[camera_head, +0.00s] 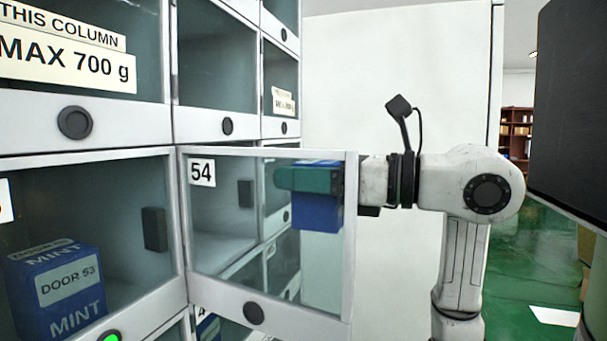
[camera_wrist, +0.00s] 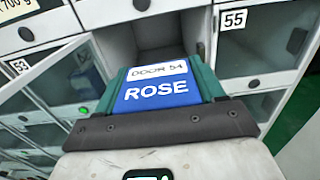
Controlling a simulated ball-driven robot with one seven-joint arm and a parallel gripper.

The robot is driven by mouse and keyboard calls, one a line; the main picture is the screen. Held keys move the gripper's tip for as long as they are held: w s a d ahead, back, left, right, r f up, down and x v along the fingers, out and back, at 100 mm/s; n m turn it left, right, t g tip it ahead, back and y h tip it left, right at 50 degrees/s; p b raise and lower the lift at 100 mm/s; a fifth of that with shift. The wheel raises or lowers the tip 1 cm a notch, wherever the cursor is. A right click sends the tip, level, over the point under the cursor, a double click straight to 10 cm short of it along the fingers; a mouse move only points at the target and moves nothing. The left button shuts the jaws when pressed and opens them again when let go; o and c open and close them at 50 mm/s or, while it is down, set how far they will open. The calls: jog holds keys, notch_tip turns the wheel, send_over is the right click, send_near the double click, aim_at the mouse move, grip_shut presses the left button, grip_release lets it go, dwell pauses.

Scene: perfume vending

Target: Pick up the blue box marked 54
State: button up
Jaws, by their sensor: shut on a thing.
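The blue box (camera_wrist: 156,93) reads "DOOR 54" and "ROSE" in the wrist view, and it sits between the two green fingers of my gripper (camera_wrist: 158,75). In the head view the blue box (camera_head: 318,214) shows through the clear pane of the open door marked 54 (camera_head: 202,172), with a green finger of my gripper (camera_head: 300,179) across its side. My gripper is shut on the box. In the wrist view the box is in front of an open, dark compartment (camera_wrist: 143,42); I cannot tell whether any of it is still inside.
Another blue box marked "DOOR 53" and "MINT" (camera_head: 66,292) stands behind the door at left. The open door's frame (camera_head: 348,240) stands between my head camera and my gripper. Door 55 (camera_wrist: 262,50) is closed at right in the wrist view. A dark panel (camera_head: 570,110) is at far right.

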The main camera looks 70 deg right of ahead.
jog(key=s, duration=1.3)
jog(key=shift+s+d, duration=0.25)
